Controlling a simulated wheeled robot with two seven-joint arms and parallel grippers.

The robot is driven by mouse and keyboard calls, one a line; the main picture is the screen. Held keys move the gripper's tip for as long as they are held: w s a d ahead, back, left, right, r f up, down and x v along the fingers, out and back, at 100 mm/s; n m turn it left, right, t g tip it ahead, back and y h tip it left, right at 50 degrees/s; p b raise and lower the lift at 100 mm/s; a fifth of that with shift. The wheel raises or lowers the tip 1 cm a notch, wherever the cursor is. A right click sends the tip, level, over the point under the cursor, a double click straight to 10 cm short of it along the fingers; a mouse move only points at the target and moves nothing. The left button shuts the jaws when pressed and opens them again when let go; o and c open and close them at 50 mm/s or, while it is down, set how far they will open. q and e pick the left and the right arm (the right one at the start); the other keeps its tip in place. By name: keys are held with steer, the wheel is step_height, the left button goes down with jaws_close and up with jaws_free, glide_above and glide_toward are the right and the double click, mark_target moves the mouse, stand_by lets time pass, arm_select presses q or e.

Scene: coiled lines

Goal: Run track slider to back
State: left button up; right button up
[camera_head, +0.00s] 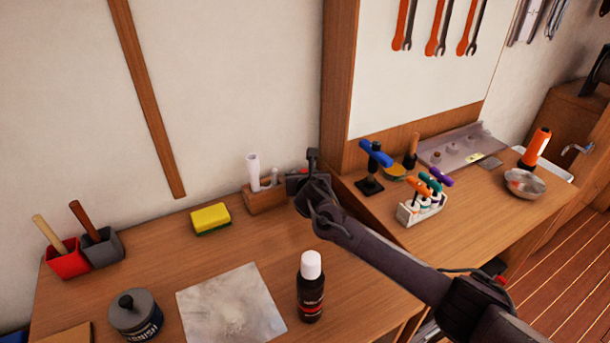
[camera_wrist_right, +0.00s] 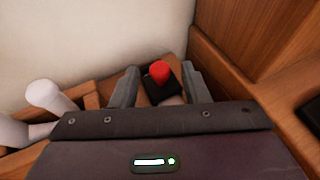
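A red round knob on a small black block, which looks like the track slider (camera_wrist_right: 160,71), shows in the right wrist view near the corner where the wall meets wood panelling. My right gripper (camera_wrist_right: 160,88) is open, with one grey finger on each side of the knob and visible gaps to it. I cannot tell whether the knob is at fingertip depth or beyond. In the head view my right gripper (camera_head: 312,165) is at the back of the bench by the wall and hides most of the slider and its track. My left gripper is not in view.
A wooden holder (camera_head: 264,200) with white rolls stands just left of my right gripper. A yellow sponge (camera_head: 210,218) and a dark bottle (camera_head: 311,292) stand on the bench (camera_head: 150,250). A wooden cabinet side (camera_head: 338,90) rises close on the right.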

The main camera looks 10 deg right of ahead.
steer(key=shift+s, duration=0.1)
steer(key=shift+b+v, duration=0.3)
steer(key=shift+v, duration=3.5)
